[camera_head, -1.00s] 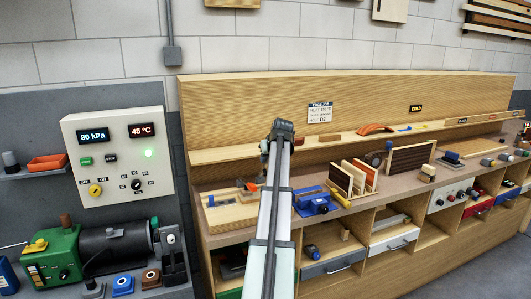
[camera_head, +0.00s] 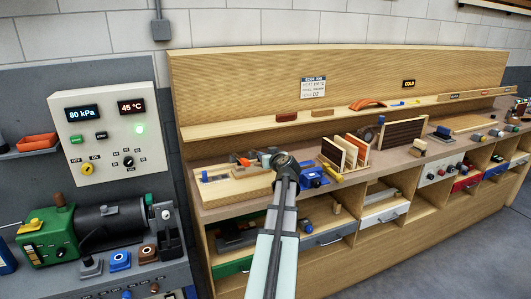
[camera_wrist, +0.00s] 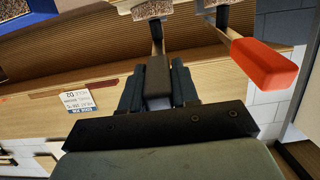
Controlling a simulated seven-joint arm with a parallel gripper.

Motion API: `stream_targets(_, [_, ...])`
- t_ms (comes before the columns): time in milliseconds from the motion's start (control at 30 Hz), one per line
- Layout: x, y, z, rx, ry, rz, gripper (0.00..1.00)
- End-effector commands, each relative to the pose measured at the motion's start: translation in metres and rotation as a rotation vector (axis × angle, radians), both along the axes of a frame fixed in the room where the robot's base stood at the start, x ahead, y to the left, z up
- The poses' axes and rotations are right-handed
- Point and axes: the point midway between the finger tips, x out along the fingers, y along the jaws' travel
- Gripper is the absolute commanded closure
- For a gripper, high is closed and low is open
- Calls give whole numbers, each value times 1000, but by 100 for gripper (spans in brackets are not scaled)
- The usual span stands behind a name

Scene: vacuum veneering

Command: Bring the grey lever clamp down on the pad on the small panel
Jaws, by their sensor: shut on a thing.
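In the wrist view my gripper (camera_wrist: 157,90) has its two dark fingers closed on the dark grey handle (camera_wrist: 157,72) of the lever clamp. The handle's metal arm runs up to the top edge. A red-handled lever (camera_wrist: 263,62) is beside it on the right, apart from the fingers. In the head view my gripper (camera_head: 281,160) is over the bench, at the right end of a light wooden board (camera_head: 238,190). The red handle (camera_head: 244,161) shows just left of it. The grey handle is hidden there. I cannot make out the pad or its contact with the clamp.
A blue fixture (camera_head: 314,178) stands close on the right of my gripper, then a rack of upright panels (camera_head: 345,150). A shelf (camera_head: 240,128) runs behind. A control box (camera_head: 108,132) is at the left.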

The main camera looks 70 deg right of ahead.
Motion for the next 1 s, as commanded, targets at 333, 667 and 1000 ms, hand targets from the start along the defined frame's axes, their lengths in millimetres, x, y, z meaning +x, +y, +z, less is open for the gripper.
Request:
stream_targets(333, [-1,1,-6,-25,-25,0,100])
stream_targets(667, [-1,0,-6,-26,-26,1,100])
stream_targets(1000, [-1,1,-6,-26,-26,1,49])
